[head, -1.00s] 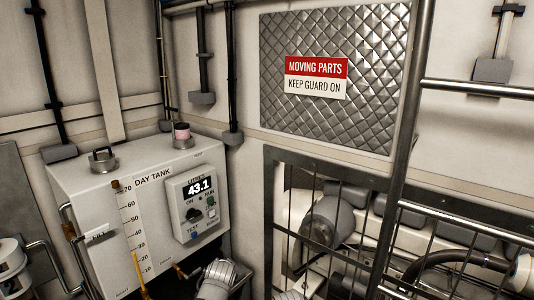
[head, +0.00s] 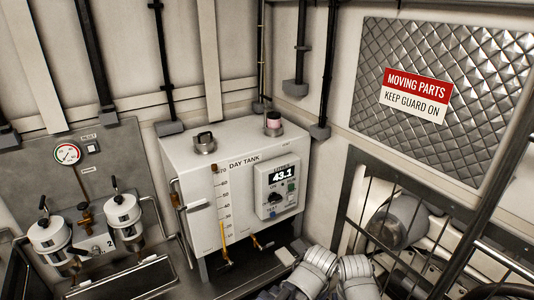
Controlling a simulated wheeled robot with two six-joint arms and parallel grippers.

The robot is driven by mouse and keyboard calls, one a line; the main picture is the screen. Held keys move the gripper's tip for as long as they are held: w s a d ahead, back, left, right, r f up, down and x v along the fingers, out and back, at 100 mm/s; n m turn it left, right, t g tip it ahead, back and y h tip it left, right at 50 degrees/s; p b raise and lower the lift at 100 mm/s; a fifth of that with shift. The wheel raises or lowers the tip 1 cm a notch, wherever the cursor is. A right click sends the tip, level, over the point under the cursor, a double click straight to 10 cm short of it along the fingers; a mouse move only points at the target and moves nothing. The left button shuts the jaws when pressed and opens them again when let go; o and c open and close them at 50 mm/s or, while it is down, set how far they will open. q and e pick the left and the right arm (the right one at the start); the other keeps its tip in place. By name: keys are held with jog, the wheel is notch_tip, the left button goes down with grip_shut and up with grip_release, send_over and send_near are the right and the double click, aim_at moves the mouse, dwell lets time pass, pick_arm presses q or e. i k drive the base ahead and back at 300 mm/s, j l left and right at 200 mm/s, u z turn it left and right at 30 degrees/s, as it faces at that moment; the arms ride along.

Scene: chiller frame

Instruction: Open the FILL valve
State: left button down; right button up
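The white day tank (head: 190,165) stands in the corner. A small brass fitting (head: 175,199), which looks like the fill valve, sits on a pipe at the tank's left edge. A small FILL label (head: 199,206) is beside it, too small to read clearly now. Whether the valve is open or shut cannot be told. The sight scale (head: 221,205) shows a yellow column in its lower part. Pale ribbed parts of my arms show at the bottom right of centre, away from the valve. Neither gripper can be made out.
Two white filter canisters (head: 50,234) stand over a metal tray (head: 130,278) at left, below a pressure gauge (head: 67,154). A barred guard (head: 385,235) covers machinery at right. Another brass fitting (head: 258,242) is under the tank's front.

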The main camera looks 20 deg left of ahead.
aim_at(195, 205)
jog(key=u, duration=1.3)
jog(key=k+j+z, duration=0.2)
jog(key=i+j, duration=0.05)
jog(key=j, duration=0.1)
